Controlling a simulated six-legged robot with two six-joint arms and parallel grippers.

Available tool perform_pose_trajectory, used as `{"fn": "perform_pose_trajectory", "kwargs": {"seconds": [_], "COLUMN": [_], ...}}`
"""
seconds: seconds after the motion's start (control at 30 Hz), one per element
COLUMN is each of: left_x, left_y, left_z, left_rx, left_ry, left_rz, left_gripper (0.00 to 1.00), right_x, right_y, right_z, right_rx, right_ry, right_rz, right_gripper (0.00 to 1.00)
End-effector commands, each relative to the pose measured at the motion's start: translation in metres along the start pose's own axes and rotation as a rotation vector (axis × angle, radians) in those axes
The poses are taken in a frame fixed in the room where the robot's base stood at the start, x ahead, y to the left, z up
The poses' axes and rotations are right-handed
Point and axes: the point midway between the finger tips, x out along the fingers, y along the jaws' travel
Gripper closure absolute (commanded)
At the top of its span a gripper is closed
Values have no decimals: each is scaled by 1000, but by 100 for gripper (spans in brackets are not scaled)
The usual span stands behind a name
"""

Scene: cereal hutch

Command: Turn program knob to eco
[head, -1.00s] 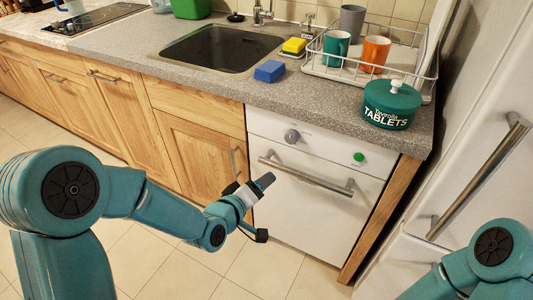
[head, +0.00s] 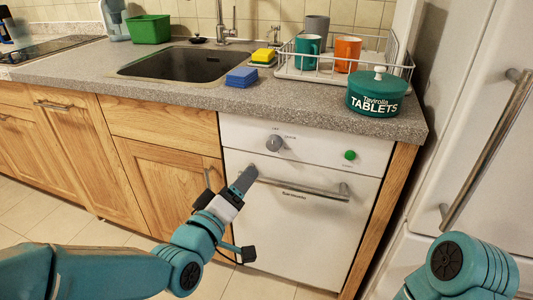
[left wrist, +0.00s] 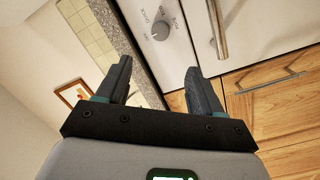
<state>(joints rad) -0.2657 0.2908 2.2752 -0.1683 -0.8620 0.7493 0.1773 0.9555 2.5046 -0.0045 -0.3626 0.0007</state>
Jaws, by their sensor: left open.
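The program knob (head: 275,143) is a round grey dial on the white dishwasher's top panel, with small lettering around it too small to read in the head view. It also shows in the left wrist view (left wrist: 160,29), ahead of and between the fingertips. My left gripper (head: 246,180) is just below and left of the knob, apart from it, by the left end of the door handle. In the left wrist view its two fingers (left wrist: 158,72) are spread with nothing between them. My right arm shows at the lower right of the head view, but its gripper is out of frame.
The dishwasher's metal handle (head: 300,188) runs under the knob, and a green button (head: 350,155) is to the right. The grey countertop (head: 290,105) overhangs above, holding a blue sponge (head: 242,77) and a green tablets tin (head: 376,94). The fridge stands at right.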

Motion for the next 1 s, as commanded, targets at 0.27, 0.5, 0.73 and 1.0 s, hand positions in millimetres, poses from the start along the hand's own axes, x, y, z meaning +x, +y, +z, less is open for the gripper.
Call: {"fn": "perform_pose_trajectory", "kwargs": {"seconds": [0.27, 0.5, 0.73, 1.0], "left_x": [57, 112, 145, 153], "left_y": [-2, -3, -3, -2], "left_z": [-2, -4, -5, -5], "left_rx": [0, -1, 0, 0], "left_ry": [2, 3, 3, 2], "left_rz": [0, 0, -2, -2], "left_gripper": [33, 33, 33, 33], "right_x": [2, 5, 6, 6], "right_y": [1, 3, 4, 4], "right_z": [-1, -2, -2, -2], "right_rx": [2, 4, 5, 5], "right_ry": [2, 4, 5, 6], "right_rz": [0, 0, 1, 1], "right_gripper": [0, 0, 0, 0]}}
